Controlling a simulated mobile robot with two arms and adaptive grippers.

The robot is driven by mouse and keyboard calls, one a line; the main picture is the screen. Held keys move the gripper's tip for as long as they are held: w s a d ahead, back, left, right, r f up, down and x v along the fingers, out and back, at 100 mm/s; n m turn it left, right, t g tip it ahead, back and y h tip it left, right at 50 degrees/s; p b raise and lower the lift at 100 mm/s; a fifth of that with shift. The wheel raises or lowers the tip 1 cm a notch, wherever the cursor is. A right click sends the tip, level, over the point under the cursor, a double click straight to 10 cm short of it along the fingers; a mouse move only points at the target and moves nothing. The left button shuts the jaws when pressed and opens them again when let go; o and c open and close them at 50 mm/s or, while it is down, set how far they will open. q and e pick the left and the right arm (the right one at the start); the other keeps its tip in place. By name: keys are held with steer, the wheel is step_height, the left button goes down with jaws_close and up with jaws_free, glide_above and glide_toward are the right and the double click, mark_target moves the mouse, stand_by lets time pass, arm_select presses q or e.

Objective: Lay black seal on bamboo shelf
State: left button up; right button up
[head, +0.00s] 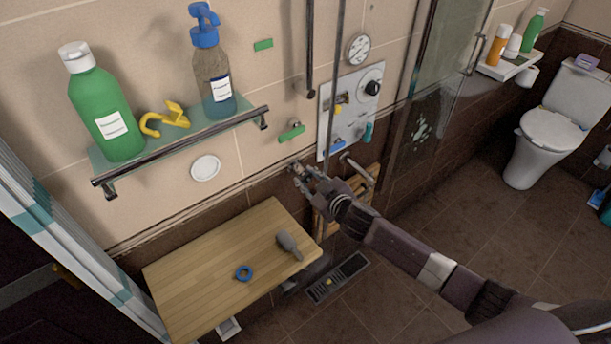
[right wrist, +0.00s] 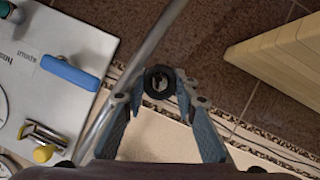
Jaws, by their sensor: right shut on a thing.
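The black seal (right wrist: 159,70) is a small dark ring, held between the fingertips of my right gripper (right wrist: 160,84) in the right wrist view. In the head view my right gripper (head: 299,171) is in front of the tiled wall, beyond the bamboo shelf's far right corner and apart from it; the seal cannot be made out clearly there. The bamboo shelf (head: 205,262) is a pale wooden board at lower left, and its edge shows in the right wrist view (right wrist: 285,55). My left gripper is not in view.
A glass shelf (head: 180,138) with bottles is above. A control panel (head: 350,105) is on the wall beside my right gripper.

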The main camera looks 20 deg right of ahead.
steer(key=shift+s+d, duration=0.2)
steer(key=shift+s, duration=0.25)
steer(key=shift+s+d+p, duration=0.3)
steer(key=shift+s+p, duration=0.2)
steer(key=shift+s, duration=0.35)
steer(key=shift+s, duration=0.1)
steer(key=shift+s+d+r+p, duration=0.3)
steer(key=shift+s+r+p, duration=0.4)
steer(key=shift+p, duration=0.2)
steer(key=shift+s+d+r+p, duration=0.25)
steer(key=shift+s+r+p, duration=0.2)
steer(key=shift+s+p, duration=0.15)
steer(key=shift+s+d+r+p, duration=0.2)
steer(key=shift+s+r+p, duration=0.25)
steer(key=shift+s, duration=0.15)
